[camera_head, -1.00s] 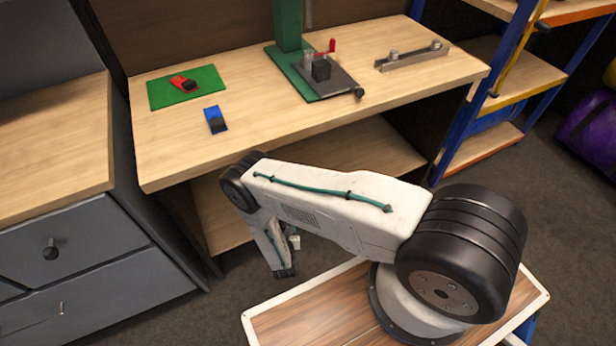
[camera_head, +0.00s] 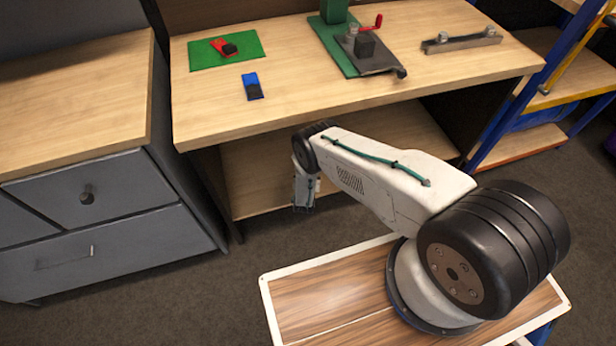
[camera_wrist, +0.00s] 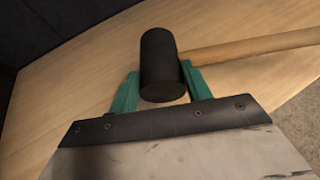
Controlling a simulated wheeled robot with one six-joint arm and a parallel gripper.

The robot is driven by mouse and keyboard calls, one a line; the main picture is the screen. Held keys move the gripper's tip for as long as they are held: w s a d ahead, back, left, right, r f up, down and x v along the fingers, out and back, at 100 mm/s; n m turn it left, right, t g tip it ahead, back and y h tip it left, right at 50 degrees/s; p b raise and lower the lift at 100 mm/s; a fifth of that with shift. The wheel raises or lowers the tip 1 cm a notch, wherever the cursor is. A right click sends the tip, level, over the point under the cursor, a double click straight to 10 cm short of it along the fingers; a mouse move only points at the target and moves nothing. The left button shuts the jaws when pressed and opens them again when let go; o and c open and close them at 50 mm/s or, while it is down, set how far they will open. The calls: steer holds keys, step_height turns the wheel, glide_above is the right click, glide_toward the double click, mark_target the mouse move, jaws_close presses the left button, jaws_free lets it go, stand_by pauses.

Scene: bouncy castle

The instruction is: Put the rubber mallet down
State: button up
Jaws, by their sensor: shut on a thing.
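The rubber mallet shows in the wrist view, with a black cylindrical head (camera_wrist: 160,62) and a pale wooden handle (camera_wrist: 255,44) running off to the right. My gripper (camera_wrist: 160,75) has its green fingers shut on the head, one on either side. Under the mallet is a light wooden surface (camera_wrist: 65,105); whether the mallet touches it I cannot tell. In the head view, my gripper (camera_head: 303,205) hangs low at the front of the bench's lower shelf (camera_head: 262,190). The mallet cannot be made out there.
The workbench top (camera_head: 310,85) holds a green mat (camera_head: 205,62) with a red-and-black item, a blue-and-black block (camera_head: 252,86), a green stand with a vise (camera_head: 365,50) and a metal bar (camera_head: 462,41). Grey drawers (camera_head: 85,205) stand left, a blue-framed shelf (camera_head: 525,95) right.

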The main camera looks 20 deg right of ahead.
step_height(320, 180, down, 2)
steer(key=shift+f, duration=0.1)
steer(key=o, duration=1.3)
steer(key=shift+s+a, duration=0.1)
steer(key=v, duration=1.2)
